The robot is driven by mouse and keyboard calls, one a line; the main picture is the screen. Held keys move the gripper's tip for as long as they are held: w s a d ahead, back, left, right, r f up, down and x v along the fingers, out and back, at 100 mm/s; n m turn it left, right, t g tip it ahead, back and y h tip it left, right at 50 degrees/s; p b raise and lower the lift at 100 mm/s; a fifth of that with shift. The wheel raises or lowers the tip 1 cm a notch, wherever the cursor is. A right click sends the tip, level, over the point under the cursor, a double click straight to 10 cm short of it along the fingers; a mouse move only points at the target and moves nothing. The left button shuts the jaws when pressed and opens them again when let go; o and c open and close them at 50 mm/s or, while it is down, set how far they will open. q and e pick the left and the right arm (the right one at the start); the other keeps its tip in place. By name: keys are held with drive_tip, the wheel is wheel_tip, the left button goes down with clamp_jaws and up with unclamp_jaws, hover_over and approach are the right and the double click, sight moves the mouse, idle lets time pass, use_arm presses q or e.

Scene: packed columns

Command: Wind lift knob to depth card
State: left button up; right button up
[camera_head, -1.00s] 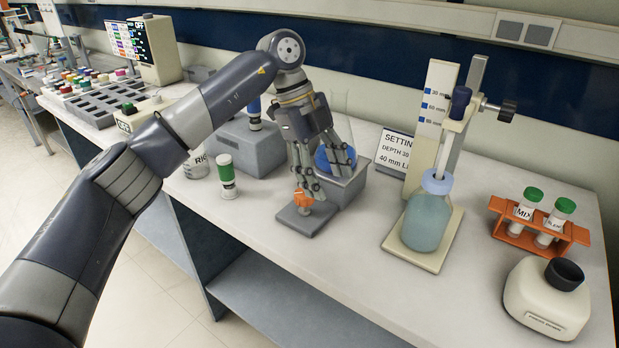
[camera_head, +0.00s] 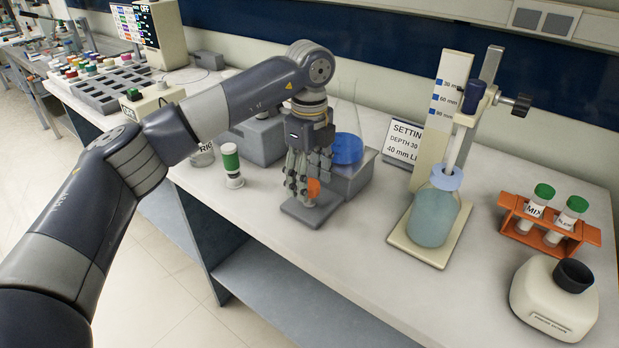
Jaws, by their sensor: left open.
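The lift knob, a black knob (camera_head: 522,105) on a metal shaft, sticks out at the right of the upright stand. The stand's post carries a depth scale (camera_head: 447,98) with blue marks. A dark blue holder (camera_head: 474,97) sits on the post above a bottle of teal liquid (camera_head: 433,215). My left gripper (camera_head: 308,196) is open, pointing down around an orange piece (camera_head: 313,187) on a small grey base, well left of the stand. My right gripper is not in view.
An orange rack (camera_head: 590,233) with two green-capped vials and a cream device (camera_head: 552,300) stand at the right. A grey block with a blue round part (camera_head: 347,149) is behind my gripper. A green-and-white vial (camera_head: 231,163) stands left. The front middle of the bench (camera_head: 350,255) is clear.

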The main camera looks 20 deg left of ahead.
use_arm(q)
drive_tip(key=shift+f, duration=0.4)
drive_tip(key=c, duration=1.1)
drive_tip(key=shift+o, duration=0.2)
drive_tip(key=shift+m, duration=0.3)
